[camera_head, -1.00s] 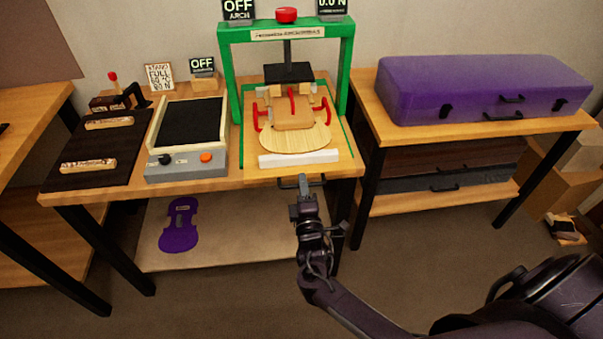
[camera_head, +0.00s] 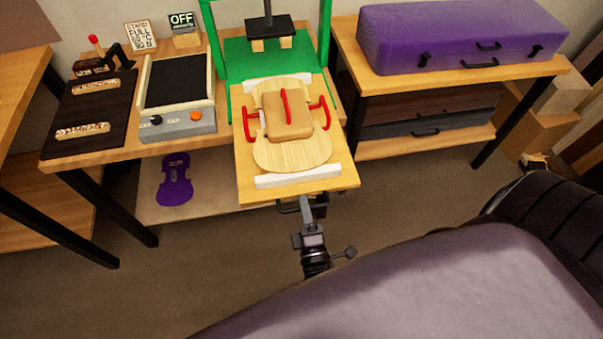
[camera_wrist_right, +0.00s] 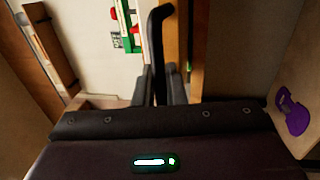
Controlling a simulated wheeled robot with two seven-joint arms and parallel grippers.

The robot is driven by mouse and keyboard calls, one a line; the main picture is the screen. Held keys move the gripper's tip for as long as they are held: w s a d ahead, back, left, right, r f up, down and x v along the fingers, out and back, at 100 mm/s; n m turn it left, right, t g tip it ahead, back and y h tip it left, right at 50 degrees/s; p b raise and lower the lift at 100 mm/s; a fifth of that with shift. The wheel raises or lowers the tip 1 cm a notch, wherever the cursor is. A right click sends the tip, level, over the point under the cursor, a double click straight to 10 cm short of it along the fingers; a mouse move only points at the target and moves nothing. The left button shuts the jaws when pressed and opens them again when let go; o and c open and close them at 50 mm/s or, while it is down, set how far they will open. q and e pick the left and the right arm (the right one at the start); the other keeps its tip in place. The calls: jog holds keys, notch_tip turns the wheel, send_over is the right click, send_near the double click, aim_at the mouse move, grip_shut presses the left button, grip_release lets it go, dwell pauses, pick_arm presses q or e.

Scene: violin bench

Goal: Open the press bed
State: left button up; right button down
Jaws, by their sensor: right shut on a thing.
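The press bed (camera_head: 345,184) is a light wooden board pulled out toward me from under the green press frame (camera_head: 327,45). A wooden violin plate (camera_head: 265,155) with a block and red clamps lies on it between two white strips. A dark handle (camera_head: 288,207) is on the bed's front edge. My right gripper (camera_head: 306,203) is shut on this handle; in the right wrist view the dark handle (camera_wrist_right: 158,45) stands between the fingers. The black press head (camera_head: 270,44) hangs behind the violin plate. My left gripper is not in view.
A hot plate (camera_head: 178,125) with a grey control box and a dark board (camera_head: 85,112) are left of the press. A purple case (camera_head: 460,35) lies on the right table. A purple violin template (camera_head: 175,180) lies on the lower shelf. The floor in front is free.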

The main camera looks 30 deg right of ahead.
jog(key=shift+s+a, duration=0.2)
jog(key=shift+s, duration=0.3)
jog(key=c, duration=1.8)
grip_release()
jog(key=shift+c, duration=0.2)
jog(key=b+v, duration=0.2)
jog(key=v, duration=0.5)
jog(key=shift+s, duration=0.35)
jog(key=shift+f, duration=0.15)
